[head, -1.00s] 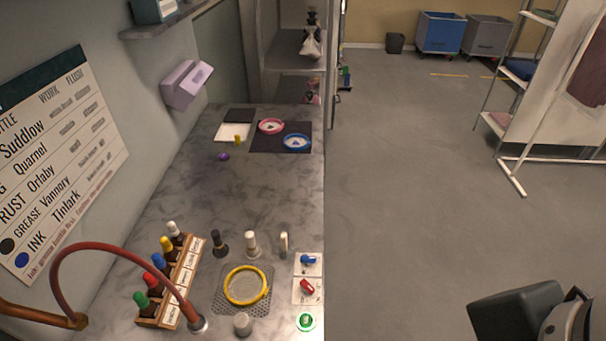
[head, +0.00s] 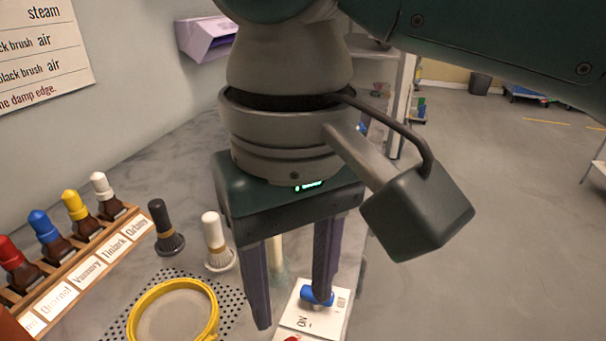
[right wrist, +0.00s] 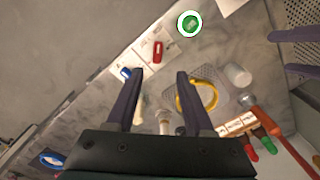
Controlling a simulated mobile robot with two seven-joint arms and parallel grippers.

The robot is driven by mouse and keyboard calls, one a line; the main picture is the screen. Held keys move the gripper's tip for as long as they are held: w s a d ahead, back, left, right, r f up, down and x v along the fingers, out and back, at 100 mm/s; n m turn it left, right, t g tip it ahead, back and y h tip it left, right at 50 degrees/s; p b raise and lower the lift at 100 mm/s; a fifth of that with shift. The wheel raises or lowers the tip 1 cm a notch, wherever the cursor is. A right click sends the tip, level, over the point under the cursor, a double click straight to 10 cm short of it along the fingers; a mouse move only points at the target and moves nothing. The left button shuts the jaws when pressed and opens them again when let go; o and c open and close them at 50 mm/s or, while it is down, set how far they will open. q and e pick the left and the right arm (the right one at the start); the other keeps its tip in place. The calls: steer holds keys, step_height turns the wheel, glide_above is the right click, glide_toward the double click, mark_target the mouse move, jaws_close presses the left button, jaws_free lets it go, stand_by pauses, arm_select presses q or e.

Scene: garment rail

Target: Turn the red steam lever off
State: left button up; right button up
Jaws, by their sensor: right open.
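The red steam lever (right wrist: 157,51) stands on a white plate in the right wrist view, between the blue lever (right wrist: 126,72) and the green round button (right wrist: 190,23). Only a sliver of it shows at the head view's bottom edge; its setting cannot be read. My right gripper (head: 290,312) is open and empty, pointing down over the counter. In the head view its right finger overlaps the blue lever (head: 318,296); contact cannot be told. In the right wrist view the red lever lies just past the fingertips (right wrist: 158,74). Two spread fingers, apparently my left gripper (right wrist: 297,52), show at the right edge.
A yellow hoop (head: 214,314) lies on a perforated plate left of my right gripper. A white-handled brush (head: 214,240) and a black one (head: 163,225) stand close by. A wooden bottle rack (head: 85,262) is further left. Open floor lies right of the counter.

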arm_select(q)
steer(key=shift+w+f, duration=0.1)
steer(key=shift+f, duration=0.25)
steer(key=shift+f+b, duration=0.75)
steer(key=shift+b, duration=0.05)
arm_select(e)
step_height(320, 180, down, 10)
steer(key=shift+w+d+f, duration=0.1)
jaws_close()
